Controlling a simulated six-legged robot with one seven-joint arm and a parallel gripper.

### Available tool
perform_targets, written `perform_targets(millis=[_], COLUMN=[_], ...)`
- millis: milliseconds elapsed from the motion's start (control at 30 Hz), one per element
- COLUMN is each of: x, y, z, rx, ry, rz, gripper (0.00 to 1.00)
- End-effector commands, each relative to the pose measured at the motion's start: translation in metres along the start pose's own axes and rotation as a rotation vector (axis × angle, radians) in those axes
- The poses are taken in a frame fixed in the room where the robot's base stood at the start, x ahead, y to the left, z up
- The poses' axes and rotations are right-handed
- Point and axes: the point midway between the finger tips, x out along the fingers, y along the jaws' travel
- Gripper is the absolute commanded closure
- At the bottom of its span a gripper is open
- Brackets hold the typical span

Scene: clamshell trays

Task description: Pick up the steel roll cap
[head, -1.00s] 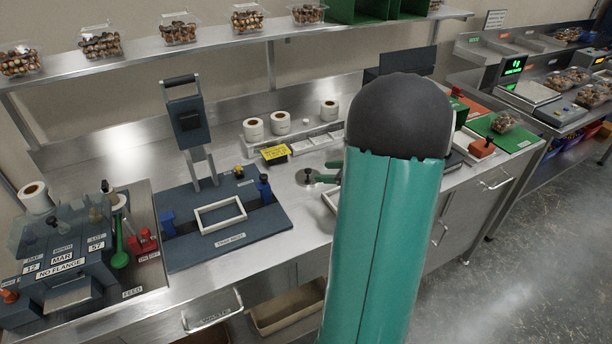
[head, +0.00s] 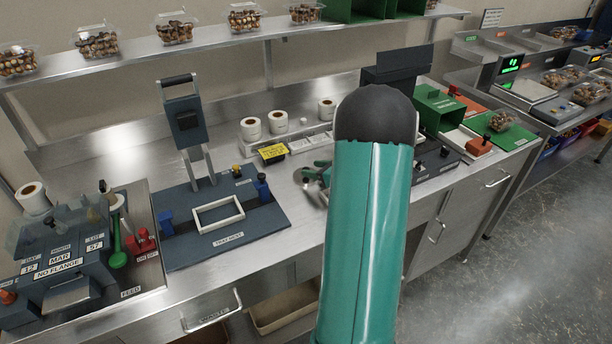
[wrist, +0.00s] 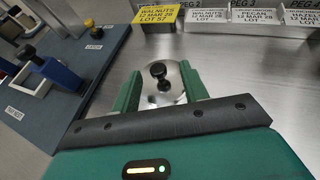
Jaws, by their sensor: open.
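The steel roll cap (wrist: 174,97), a shiny disc with a black knob, lies on the steel counter in the wrist view. My gripper (wrist: 160,75) is open, with one green finger on each side of the cap and its knob. I cannot tell whether the fingers touch it.
A yellow walnuts label block (wrist: 157,18) and white labelled peg plates (wrist: 265,20) stand just beyond the cap. A blue tray-nest press (head: 218,235) is at the left, with label rolls (head: 278,122) behind. Bare counter surrounds the cap.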

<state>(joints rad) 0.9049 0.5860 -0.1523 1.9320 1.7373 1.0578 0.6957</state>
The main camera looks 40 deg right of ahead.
Motion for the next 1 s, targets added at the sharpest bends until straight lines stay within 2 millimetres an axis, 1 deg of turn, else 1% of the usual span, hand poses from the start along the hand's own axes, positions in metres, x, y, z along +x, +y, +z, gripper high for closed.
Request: perform_targets(millis=[33,200,300,467,567,600,700,1000], x=[0.009,0.034,0.039,0.038,0.038,0.038,0.038,0.038], y=[0.003,0.004,0.004,0.004,0.004,0.004,0.004,0.004], z=[-0.001,-0.001,-0.001,-0.001,-0.001,-0.001,-0.001,0.0], rx=[0.0,-0.001,-0.002,-0.001,-0.001,-0.001,-0.001,-0.001], ry=[0.0,0.0,-0.001,-0.001,-0.001,-0.001,-0.001,-0.001], rz=[0.004,0.004,0.002,0.002,0.002,0.002,0.001,0.001], gripper=[0.56,0.56,0.56,0.56,0.74,0.82,1.0,1.0])
